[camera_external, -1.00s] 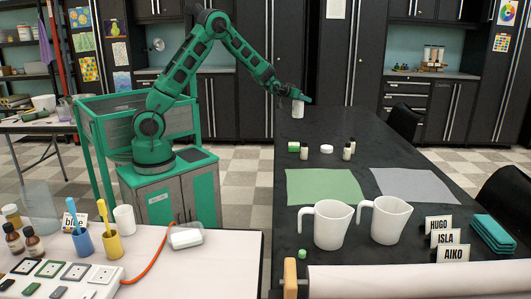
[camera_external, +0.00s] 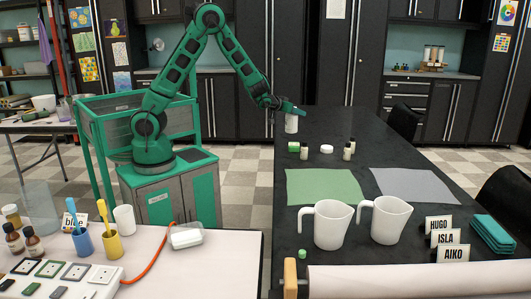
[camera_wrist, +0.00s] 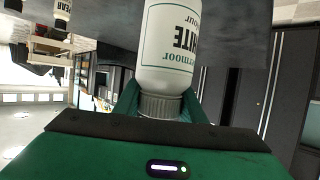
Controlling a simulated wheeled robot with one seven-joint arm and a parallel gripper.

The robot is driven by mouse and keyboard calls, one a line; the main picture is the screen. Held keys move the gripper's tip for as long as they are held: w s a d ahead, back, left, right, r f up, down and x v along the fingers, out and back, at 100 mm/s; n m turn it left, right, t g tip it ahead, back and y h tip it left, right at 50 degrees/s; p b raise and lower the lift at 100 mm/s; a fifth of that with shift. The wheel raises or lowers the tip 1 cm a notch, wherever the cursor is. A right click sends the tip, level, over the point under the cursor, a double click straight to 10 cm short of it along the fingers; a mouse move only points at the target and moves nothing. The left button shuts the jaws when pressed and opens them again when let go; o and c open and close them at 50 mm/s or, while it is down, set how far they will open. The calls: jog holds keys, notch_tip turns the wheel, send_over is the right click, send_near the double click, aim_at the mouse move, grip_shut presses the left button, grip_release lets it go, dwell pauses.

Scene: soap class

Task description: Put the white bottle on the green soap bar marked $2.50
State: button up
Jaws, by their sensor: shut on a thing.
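The white bottle (camera_external: 291,124) hangs upright from my gripper (camera_external: 291,112) over the far left part of the dark table. In the wrist view the bottle (camera_wrist: 175,45) has a label reading "WHITE" and a grey ribbed cap. My gripper (camera_wrist: 162,106) is shut on it at the cap. A small green bar (camera_external: 293,146) lies on the table just below and in front of the held bottle, apart from it. I cannot read any price on it.
Small dark-capped bottles (camera_external: 304,151) and (camera_external: 347,152) and a white round piece (camera_external: 326,149) stand close to the green bar. Nearer are a green mat (camera_external: 320,186), a grey mat (camera_external: 410,185) and two white jugs (camera_external: 331,226) (camera_external: 386,220).

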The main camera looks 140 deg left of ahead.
jog(key=shift+w+d+f, duration=0.1)
jog(key=shift+w+f, duration=0.3)
jog(key=shift+f, duration=0.5)
jog(key=shift+w+f, duration=0.45)
jog(key=shift+f, duration=0.5)
jog(key=shift+w+d+f, duration=0.1)
jog(key=shift+w+f, duration=0.3)
jog(key=shift+f, duration=0.5)
jog(key=shift+f, duration=0.15)
jog(key=o, duration=1.2)
jog(key=v, duration=1.2)
jog(key=shift+w, duration=0.1)
